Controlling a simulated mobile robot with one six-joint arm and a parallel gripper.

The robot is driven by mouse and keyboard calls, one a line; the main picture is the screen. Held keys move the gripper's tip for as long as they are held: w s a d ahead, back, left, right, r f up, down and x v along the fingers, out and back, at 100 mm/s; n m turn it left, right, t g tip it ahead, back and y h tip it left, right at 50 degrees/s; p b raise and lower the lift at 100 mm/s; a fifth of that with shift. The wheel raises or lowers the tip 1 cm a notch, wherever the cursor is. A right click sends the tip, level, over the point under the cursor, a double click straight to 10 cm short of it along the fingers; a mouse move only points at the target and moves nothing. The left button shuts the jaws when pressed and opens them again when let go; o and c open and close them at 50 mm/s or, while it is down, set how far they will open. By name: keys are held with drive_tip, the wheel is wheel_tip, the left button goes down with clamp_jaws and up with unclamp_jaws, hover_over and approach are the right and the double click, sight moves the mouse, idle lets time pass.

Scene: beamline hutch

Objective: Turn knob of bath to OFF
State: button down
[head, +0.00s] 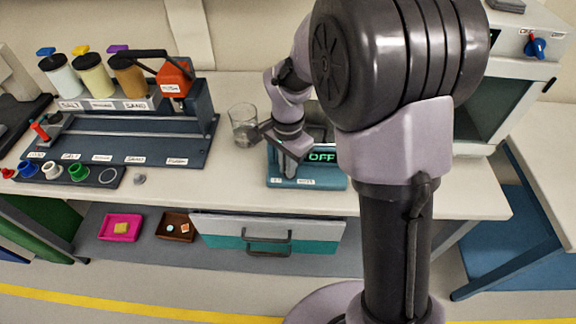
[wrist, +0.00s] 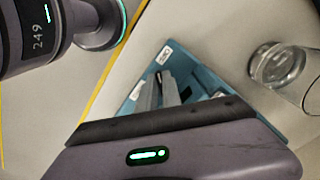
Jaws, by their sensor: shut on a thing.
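The bath is a teal box (head: 330,184) on the bench, with a green display (head: 322,157) that reads OFF. White labels line its front lower edge. My gripper (head: 291,168) is at the left part of its front, pointing down. Its fingers are close together, shut on the bath's knob, which they largely hide. In the wrist view my gripper's fingers (wrist: 165,88) reach down onto the teal bath (wrist: 187,68). A white label shows on the bath's corner there.
A glass beaker (head: 243,124) stands close to the left of my gripper. A dark rack (head: 190,150) with jars and a red-orange device is further left. A cabinet (head: 510,95) with a blue knob stands at right. A drawer (head: 268,232) is below the bench.

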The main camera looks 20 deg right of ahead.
idle(0.3)
drive_tip(key=c, duration=1.5)
unclamp_jaws()
wheel_tip(320, 180, up, 18)
drive_tip(key=p, duration=0.7)
drive_tip(key=shift+f, duration=0.25)
